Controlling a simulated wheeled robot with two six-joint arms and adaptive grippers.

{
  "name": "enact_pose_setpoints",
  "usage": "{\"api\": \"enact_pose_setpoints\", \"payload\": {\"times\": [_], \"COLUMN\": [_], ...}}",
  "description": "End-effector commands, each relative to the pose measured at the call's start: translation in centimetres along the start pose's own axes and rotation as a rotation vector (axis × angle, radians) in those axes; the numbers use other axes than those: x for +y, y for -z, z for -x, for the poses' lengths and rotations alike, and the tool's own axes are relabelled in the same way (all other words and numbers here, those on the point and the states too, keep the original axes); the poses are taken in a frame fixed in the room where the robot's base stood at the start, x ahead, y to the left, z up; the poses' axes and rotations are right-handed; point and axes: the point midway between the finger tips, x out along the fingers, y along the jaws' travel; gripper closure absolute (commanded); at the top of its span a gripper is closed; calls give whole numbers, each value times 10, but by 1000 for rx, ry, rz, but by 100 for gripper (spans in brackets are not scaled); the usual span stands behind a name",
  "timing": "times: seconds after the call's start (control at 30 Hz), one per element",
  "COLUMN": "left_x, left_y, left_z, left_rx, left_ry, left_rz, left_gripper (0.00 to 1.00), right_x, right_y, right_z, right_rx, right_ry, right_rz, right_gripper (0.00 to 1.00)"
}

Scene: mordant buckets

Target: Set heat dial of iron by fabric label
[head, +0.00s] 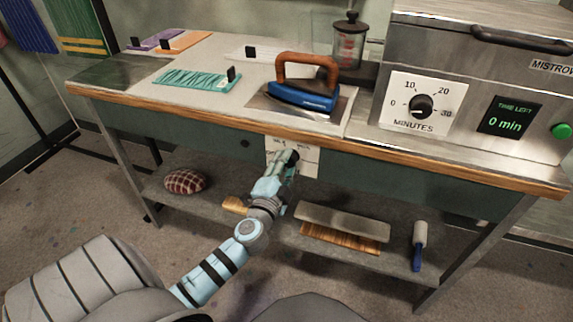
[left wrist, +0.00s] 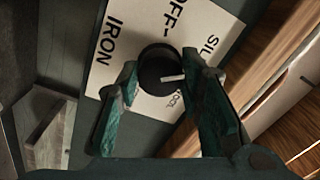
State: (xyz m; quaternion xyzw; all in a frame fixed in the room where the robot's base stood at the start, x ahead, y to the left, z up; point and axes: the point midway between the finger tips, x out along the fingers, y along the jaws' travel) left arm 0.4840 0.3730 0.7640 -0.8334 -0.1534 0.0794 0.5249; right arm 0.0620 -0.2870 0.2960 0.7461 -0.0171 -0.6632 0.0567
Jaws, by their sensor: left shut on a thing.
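The blue iron (head: 300,94) with a brown handle rests on a metal plate on the table. The card also shows in the head view (head: 309,160). My left gripper (left wrist: 165,90) is shut on the knob, one finger on each side; it also shows in the head view (head: 288,160). A teal folded cloth (head: 195,82) with a black clip lies left of the iron. My right gripper is out of view.
Purple (head: 155,38) and orange (head: 186,41) cloths lie at the back left. A steel press with a minutes dial (head: 421,106) and green button (head: 562,131) stands right. The lower shelf holds a checked cushion (head: 185,181), a board (head: 342,220) and a roller (head: 419,240).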

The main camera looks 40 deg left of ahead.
Motion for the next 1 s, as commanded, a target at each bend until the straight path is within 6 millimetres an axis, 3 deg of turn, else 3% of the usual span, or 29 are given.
{"api": "enact_pose_setpoints", "payload": {"times": [0.17,0.2,0.3,0.67,0.77,1.0], "left_x": [0,0,0,0,1,1], "left_y": [1,1,0,-1,-1,-1], "left_z": [0,0,0,5,22,88], "left_rx": [2,2,2,-1,-1,-2], "left_ry": [0,0,0,0,-3,-3], "left_rz": [1,1,1,1,1,0], "left_gripper": [94,61,46,46,46,46], "right_x": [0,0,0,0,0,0], "right_y": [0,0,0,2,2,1], "right_z": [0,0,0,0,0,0], "right_rx": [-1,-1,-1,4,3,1], "right_ry": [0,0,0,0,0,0], "right_rz": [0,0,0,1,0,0], "right_gripper": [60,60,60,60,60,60]}}
